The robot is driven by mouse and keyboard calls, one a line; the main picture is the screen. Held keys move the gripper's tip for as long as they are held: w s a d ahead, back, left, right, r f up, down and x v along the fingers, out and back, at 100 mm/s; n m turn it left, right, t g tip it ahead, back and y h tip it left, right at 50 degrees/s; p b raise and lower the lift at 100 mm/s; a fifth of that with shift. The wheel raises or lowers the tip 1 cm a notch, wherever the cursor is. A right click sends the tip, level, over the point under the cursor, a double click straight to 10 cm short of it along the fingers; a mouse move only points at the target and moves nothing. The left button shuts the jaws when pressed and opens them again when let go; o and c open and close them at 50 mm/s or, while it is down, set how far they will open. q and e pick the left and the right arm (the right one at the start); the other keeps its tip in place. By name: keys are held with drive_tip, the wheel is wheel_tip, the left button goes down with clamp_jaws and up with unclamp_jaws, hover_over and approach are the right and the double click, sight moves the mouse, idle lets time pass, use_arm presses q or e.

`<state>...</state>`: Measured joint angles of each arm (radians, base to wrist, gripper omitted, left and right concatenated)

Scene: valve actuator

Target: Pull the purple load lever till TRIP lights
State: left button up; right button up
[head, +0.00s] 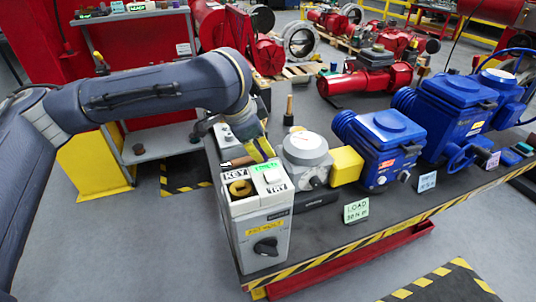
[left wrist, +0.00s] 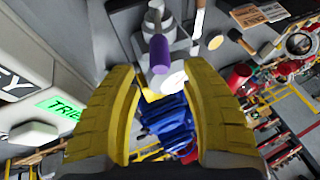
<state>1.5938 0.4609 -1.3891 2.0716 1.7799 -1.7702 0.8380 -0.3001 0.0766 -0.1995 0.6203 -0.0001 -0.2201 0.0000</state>
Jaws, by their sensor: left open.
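The purple load lever (left wrist: 160,55) shows in the left wrist view as a short purple cylinder beside a grey metal fitting. In the head view I cannot make it out; my gripper and arm cover that area. My left gripper (head: 261,149) is open, its yellow fingers beside the grey control box. In the left wrist view the lever appears in the gap between the fingertips (left wrist: 158,74); I cannot tell whether they touch it. A green sign (left wrist: 63,108), partly hidden, reads "TRIE" there. I cannot make out a TRIP light. My right gripper is not in view.
The grey control box (head: 262,232) with KEY and TRY labels stands at the bench's left corner. A round dial gauge (head: 304,147), yellow block (head: 346,165) and blue actuator (head: 383,140) stand to its right. A LOAD card (head: 356,210) is in front.

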use_arm(q)
drive_tip(key=x, duration=0.8)
drive_tip(key=shift+o, duration=0.2)
clamp_jaws()
idle(0.4)
